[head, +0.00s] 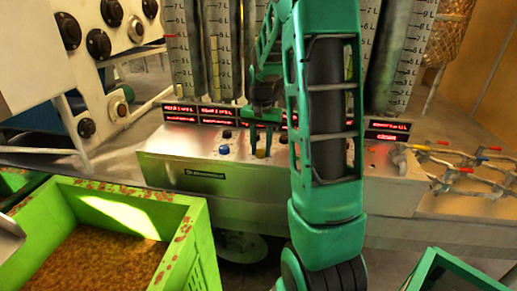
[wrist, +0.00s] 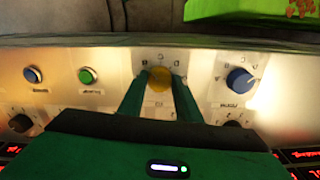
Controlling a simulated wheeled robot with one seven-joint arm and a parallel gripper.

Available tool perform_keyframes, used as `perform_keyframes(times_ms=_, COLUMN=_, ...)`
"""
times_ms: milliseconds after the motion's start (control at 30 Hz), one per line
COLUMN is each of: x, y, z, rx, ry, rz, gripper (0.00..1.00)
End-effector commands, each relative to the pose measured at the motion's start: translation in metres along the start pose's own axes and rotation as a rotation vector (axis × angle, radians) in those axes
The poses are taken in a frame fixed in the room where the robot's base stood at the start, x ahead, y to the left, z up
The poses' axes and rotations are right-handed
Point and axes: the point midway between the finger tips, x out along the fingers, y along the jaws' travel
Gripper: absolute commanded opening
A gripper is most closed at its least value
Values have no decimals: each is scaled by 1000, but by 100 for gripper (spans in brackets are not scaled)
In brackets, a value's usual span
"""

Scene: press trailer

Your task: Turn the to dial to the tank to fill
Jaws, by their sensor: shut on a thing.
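A yellow dial (wrist: 159,82) sits on the metal control panel (wrist: 125,68), with small letters around it on a pale plate. It also shows in the head view (head: 262,153). My gripper (wrist: 160,88) is shut on this dial, one green finger on each side. The dial's pointer and the label below it are hidden by my gripper, so I cannot tell its setting or name. A blue dial (wrist: 240,81) on a similar lettered plate is to the right in the wrist view. Tall tanks with litre scales (head: 183,50) stand behind the panel in the head view.
A green button (wrist: 86,76), a blue button (wrist: 32,75) and black knobs (wrist: 21,122) sit near the dials. Red displays (head: 180,114) line the panel's back. A green crate (head: 188,240) stands in front at left. Valves and pipes (head: 455,170) are at right.

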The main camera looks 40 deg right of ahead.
Motion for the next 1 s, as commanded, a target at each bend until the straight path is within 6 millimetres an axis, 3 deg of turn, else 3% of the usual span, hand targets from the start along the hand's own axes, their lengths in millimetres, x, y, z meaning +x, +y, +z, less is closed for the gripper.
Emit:
perform_keyframes(times_ms=600, x=-2, y=-4, z=-2, rx=-584, ry=12, rz=-5, gripper=8)
perform_keyframes(times_ms=1000, x=-3, y=-5, z=-2, rx=-847, ry=13, rz=-4, gripper=8)
